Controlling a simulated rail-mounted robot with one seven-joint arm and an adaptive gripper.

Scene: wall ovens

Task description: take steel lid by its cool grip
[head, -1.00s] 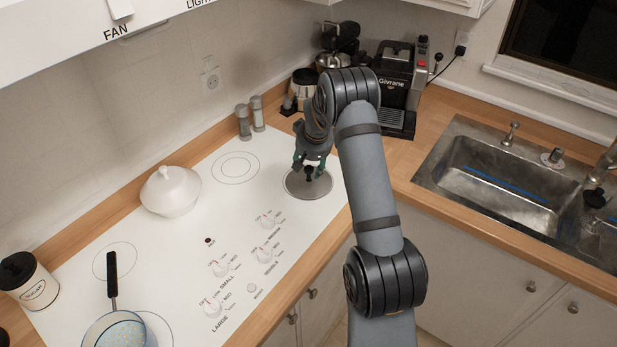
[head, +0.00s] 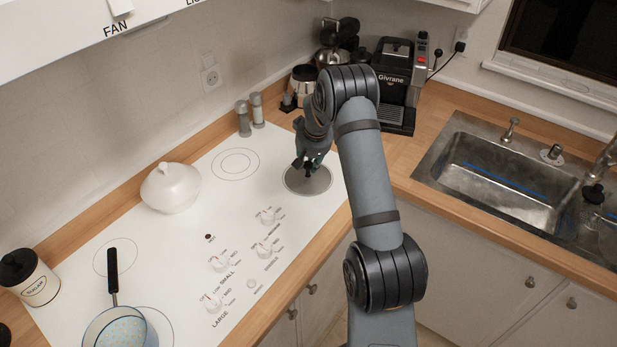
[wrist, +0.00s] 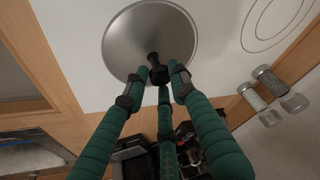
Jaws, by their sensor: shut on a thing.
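The steel lid (head: 316,187) is a round grey disc at the cooktop's right end, beside the wooden front edge. It looks flat on the white surface; a small gap beneath cannot be ruled out. In the wrist view the lid (wrist: 130,45) shows a black knob (wrist: 156,68) at its middle, which is its grip. My gripper (head: 307,165) is directly above the lid with its fingers drawn in around the knob. In the wrist view the green-padded fingers of my gripper (wrist: 157,76) are shut on the knob, which their tips partly hide.
A white lidded pot (head: 171,188) and a saucepan (head: 117,327) stand on the cooktop (head: 200,245) to the left. Two shakers (head: 250,113) and a coffee machine (head: 395,85) are behind. Several control knobs sit left of the lid. The sink (head: 500,170) is right.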

